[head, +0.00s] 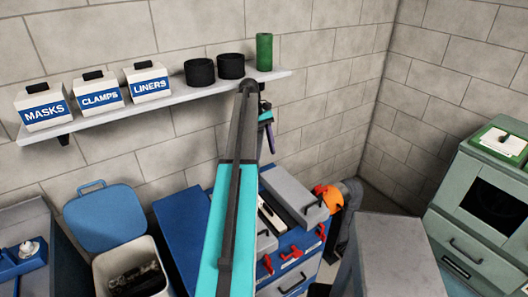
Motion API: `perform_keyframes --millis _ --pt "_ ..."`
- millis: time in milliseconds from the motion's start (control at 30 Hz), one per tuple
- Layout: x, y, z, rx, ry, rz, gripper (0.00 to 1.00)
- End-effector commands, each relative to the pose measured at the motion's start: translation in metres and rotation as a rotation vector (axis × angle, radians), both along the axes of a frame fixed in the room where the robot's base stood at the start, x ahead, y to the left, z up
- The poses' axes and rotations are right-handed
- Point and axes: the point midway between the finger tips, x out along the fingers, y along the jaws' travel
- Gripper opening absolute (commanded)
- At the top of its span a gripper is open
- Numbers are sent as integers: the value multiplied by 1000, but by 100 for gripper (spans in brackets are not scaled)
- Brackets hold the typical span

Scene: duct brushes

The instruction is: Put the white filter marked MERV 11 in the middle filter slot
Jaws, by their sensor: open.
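I cannot make out a white filter marked MERV 11 in the head view. No filter slot can be clearly told. My gripper (269,133) is small and partly hidden behind my arm, just below the right end of the wall shelf. It is open, and I see nothing held in it. It hangs in front of the block wall, above the blue cabinet (300,268) with grey parts and red clamps. My arm covers part of that cabinet's left side.
A wall shelf (180,108) holds boxes labelled MASKS (43,107), CLAMPS (99,94) and LINERS (149,80), two black rings and a green cylinder (264,52). A bin (132,268) stands lower left, a grey-topped block (392,250) front right, a green cabinet (478,225) far right.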

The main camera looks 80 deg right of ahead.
Motion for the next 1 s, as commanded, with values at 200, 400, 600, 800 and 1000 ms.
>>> perform_keyframes --millis 200,400,600,800,1000 --pt "5 -5 19 0 0 1 57" --pt "7 -8 26 0 0 1 57" --pt "8 -8 28 0 0 1 57" --pt "8 -8 27 0 0 1 57" --pt "8 -8 27 0 0 0 57"
